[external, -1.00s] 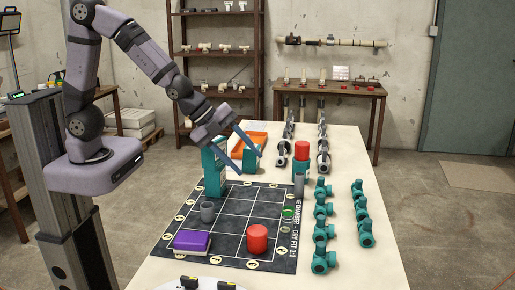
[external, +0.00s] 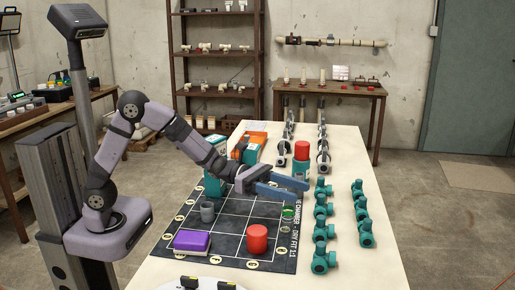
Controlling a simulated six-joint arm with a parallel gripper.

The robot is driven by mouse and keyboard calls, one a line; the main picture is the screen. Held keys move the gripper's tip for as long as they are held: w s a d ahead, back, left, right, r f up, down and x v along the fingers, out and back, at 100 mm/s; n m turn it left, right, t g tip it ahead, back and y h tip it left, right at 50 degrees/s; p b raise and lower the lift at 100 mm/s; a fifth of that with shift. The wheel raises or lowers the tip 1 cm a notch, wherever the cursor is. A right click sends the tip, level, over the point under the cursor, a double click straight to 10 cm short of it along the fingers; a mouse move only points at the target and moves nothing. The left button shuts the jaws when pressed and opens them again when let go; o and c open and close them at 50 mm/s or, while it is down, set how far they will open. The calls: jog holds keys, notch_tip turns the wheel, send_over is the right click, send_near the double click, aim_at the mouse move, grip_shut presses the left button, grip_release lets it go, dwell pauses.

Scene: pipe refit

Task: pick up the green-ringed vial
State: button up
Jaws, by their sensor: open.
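The green-ringed vial (external: 288,212) stands upright near the right edge of the dark gridded mat (external: 230,222). It looks clear with a green band. My gripper (external: 306,188) is open and empty, with its blue fingers stretched out to the right. In the picture the fingers lie just above the vial and apart from it. I cannot tell their exact height over the mat from this one view.
A teal block topped by a red cylinder (external: 301,149) stands behind the gripper. Teal pipe fittings (external: 323,232) line the right side of the table (external: 390,262).

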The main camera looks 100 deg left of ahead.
aim_at(293, 213)
jog(key=shift+f, duration=1.55)
notch_tip(293, 213, down, 4)
jog(key=shift+r, duration=0.1)
jog(key=shift+p+x, duration=0.35)
jog(key=shift+x, duration=0.6)
jog(key=shift+w+d, duration=0.3)
jog(key=shift+w, duration=0.25)
jog(key=c, duration=1.1)
jog(key=shift+c, duration=0.2)
